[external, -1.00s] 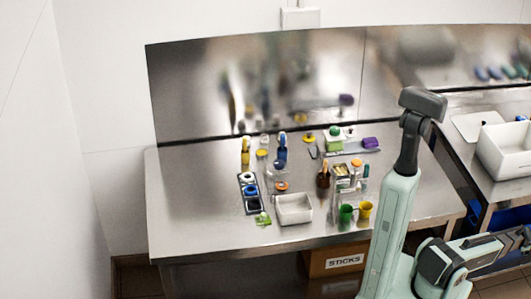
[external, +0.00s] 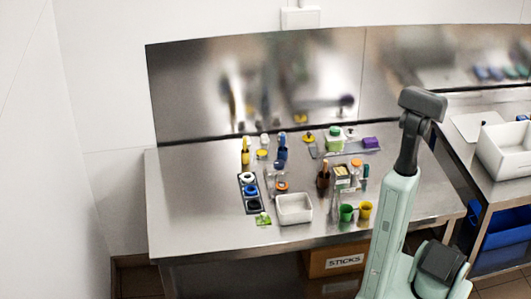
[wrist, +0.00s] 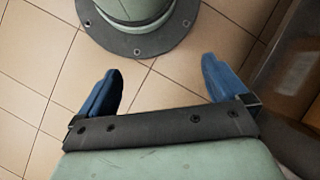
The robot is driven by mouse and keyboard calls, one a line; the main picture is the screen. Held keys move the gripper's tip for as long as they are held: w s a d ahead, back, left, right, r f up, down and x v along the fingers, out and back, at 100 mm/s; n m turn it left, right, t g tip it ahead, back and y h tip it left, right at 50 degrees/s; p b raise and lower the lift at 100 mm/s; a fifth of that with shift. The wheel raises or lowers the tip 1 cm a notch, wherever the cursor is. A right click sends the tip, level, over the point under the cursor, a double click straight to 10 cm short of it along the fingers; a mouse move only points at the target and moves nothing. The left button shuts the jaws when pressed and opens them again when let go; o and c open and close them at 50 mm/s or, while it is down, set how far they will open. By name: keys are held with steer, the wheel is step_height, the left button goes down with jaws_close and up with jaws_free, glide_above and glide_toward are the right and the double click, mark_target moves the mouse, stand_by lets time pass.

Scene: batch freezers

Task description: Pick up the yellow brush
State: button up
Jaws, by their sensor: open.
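A slim upright yellow item (external: 245,151), which looks like the yellow brush, stands at the back left of the steel table (external: 190,215). It is too small in the external view to be sure of its shape. My gripper (wrist: 161,72) is open and empty in the wrist view, its two blue fingers apart over the tiled floor. The round foot of my base shows beyond the fingers. My gripper does not show in the external view, and no brush shows in the wrist view.
Near the yellow item are a dark holder with round cups (external: 250,190), a blue bottle (external: 282,155) and a white bin (external: 294,208). Green (external: 346,212) and yellow (external: 365,210) cups stand at the front. The table's left part is clear. A steel splashback (external: 200,95) rises behind.

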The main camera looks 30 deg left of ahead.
steer(key=shift+n+g+h, duration=0.4)
steer(key=shift+g+h, duration=0.1)
steer(key=shift+h, duration=0.3)
steer(key=s, duration=0.5)
steer(key=shift+a+r, duration=0.25)
steer(key=shift+a, duration=0.05)
steer(key=shift+s, duration=0.2)
steer(key=c, duration=1)
